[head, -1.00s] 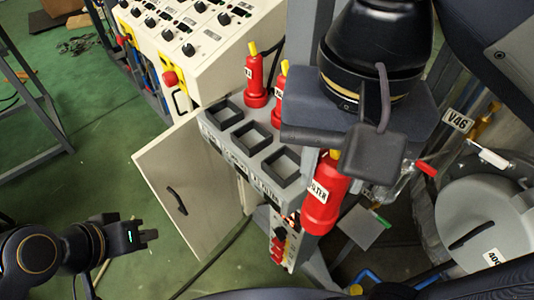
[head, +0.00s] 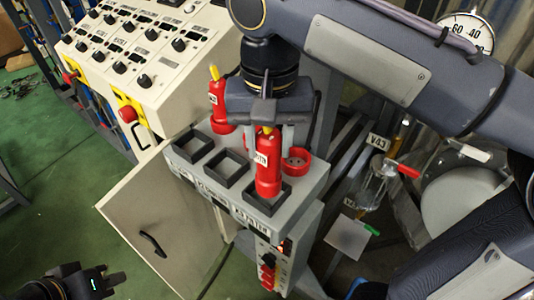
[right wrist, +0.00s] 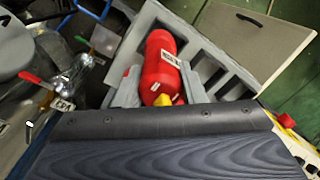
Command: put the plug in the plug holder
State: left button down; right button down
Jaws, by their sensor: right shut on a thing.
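A red plug (head: 268,165) with a white label and a yellow top is held upright in my right gripper (head: 270,138), whose fingers are shut on both its sides. The plug holder (head: 181,180) is a grey box with three dark square compartments in a row. The held plug's lower end is at the rightmost compartment; I cannot tell how deep it sits. The right wrist view also shows the red plug (right wrist: 160,65) between the grey fingers, with the holder (right wrist: 225,62) beyond. My left gripper (head: 113,280) is low at the left, away from the holder; its jaw opening is unclear.
Another red plug (head: 217,105) stands behind the holder, next to a control panel (head: 135,45) with black knobs. An empty red socket (head: 296,160) is right of the held plug. An open cabinet door (head: 150,215) hangs below. Glassware and valves (head: 375,180) stand at the right.

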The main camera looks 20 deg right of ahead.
jog(key=shift+w+f, duration=0.5)
jog(key=shift+f, duration=0.05)
jog(key=shift+w+f, duration=0.15)
jog(key=shift+f, duration=0.75)
jog(key=shift+w+f, duration=0.1)
jog(key=shift+f, duration=0.8)
jog(key=shift+f, duration=0.2)
jog(key=c, duration=0.9)
grip_release()
jog(key=shift+r, duration=0.1)
